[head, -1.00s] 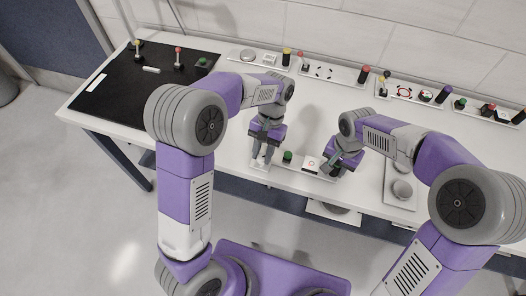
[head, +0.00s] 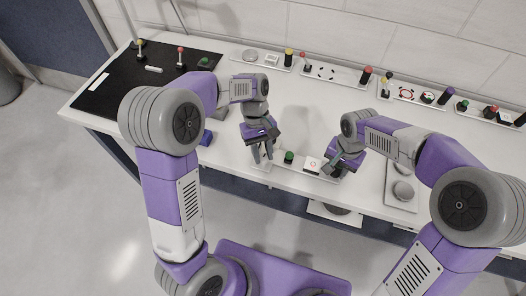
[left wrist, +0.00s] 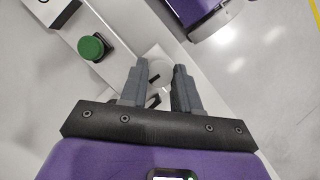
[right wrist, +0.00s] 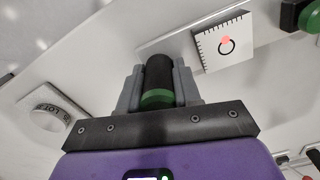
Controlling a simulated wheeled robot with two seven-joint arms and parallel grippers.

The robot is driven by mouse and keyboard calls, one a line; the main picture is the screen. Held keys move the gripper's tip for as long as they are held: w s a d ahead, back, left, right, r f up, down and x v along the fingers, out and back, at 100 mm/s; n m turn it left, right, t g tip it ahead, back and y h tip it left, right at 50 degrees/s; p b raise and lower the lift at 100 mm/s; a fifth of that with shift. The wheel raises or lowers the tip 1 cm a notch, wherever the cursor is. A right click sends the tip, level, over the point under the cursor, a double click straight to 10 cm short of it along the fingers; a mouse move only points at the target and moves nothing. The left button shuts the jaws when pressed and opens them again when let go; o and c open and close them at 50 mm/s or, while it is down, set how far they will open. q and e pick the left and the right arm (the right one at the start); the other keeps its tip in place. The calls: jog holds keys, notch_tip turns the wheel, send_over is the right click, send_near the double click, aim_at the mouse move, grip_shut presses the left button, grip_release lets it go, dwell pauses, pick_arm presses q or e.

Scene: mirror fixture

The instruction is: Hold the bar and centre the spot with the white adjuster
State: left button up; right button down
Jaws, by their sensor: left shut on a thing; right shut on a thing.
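My left gripper (head: 262,157) is at the table's front edge, its fingers (left wrist: 160,85) closed on the white adjuster (left wrist: 158,72), which they partly hide. My right gripper (head: 333,170) is shut on the bar (right wrist: 158,75), a black upright cylinder with a green band near the fingers. Between the grippers is a white target card (head: 312,164); it also shows in the right wrist view (right wrist: 211,62). It has a black ring, and a red spot (right wrist: 225,41) overlaps the ring's upper edge, off its centre.
A green button (head: 289,157) on a dark base stands between the adjuster and the card. A plate with round grey parts (head: 403,190) lies to the right. Several fixtures line the back wall, and a black mat (head: 120,92) covers the left end. The table behind the grippers is clear.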

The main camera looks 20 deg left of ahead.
pick_arm(q)
jog(key=shift+n, duration=0.5)
jog(key=o, duration=1.1)
jog(key=shift+c, duration=0.2)
jog(key=shift+r, duration=0.1)
jog(key=v, duration=1.1)
jog(key=shift+a+r, duration=0.35)
